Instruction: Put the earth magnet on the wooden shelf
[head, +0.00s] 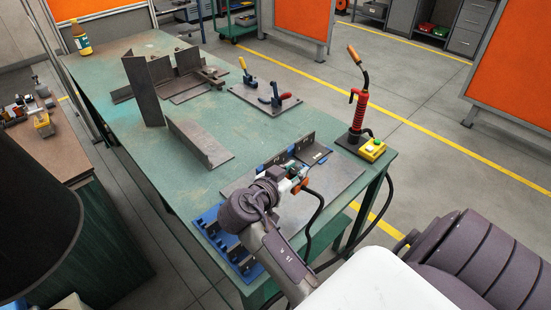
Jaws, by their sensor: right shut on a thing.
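My right gripper (292,178) is over the front right part of the green bench, above a grey steel plate (343,187). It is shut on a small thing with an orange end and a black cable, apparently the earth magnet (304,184). Fingers and wrist hide most of it, and I cannot tell whether it touches the plate. The black cable loops down towards the bench's front edge. A brown wooden top (62,163) at the left, apparently the wooden shelf, is well away from the gripper. My left gripper is out of view.

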